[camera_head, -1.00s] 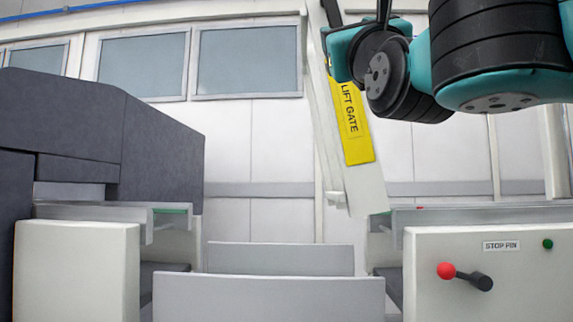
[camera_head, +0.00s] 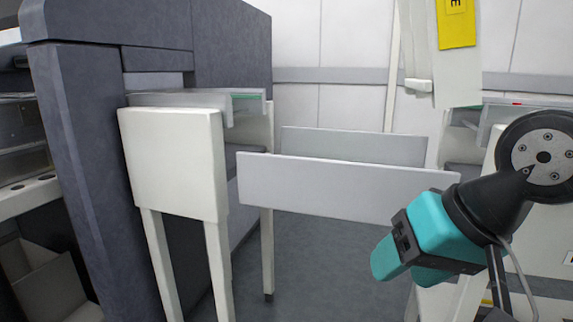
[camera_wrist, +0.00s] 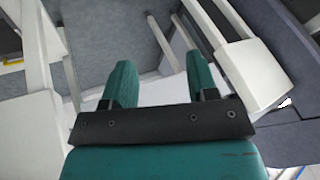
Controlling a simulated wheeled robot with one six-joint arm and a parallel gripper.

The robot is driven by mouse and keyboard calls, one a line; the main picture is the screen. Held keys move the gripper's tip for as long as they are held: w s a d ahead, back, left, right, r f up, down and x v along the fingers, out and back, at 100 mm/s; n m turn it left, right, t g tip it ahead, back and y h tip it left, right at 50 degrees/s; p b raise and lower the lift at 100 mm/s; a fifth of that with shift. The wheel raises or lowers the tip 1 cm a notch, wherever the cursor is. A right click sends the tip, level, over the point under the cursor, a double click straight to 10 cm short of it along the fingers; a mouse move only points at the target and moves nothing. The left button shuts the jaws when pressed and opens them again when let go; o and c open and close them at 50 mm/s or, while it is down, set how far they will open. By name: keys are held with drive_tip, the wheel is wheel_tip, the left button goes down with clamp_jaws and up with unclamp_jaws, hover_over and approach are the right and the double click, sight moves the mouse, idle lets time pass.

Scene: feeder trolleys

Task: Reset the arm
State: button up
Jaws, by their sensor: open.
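My gripper (camera_head: 402,272) hangs at the lower right of the head view, in front of the right end of a long pale panel (camera_head: 340,185). It points down and to the left. In the wrist view, my gripper (camera_wrist: 155,85) shows two teal fingers apart with nothing between them. Part of my arm shows at the right edge of the head view.
A white post-legged stand (camera_head: 172,165) is beside a dark grey machine (camera_head: 75,150) at left. A second panel (camera_head: 352,146) is behind the long one. A white lift gate with a yellow label (camera_head: 457,22) stands upright behind. Grey floor (camera_head: 320,270) shows below the panels.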

drive_tip(key=s+d+n+g+p, duration=0.1)
drive_tip(key=s+n+g+p, duration=0.25)
drive_tip(key=s+n, duration=0.35)
wheel_tip(320, 180, up, 34)
drive_tip(key=s+m+p, duration=0.1)
drive_tip(key=p, duration=3.4)
drive_tip(key=shift+r+g, duration=0.25)
drive_tip(key=shift+g, duration=0.2)
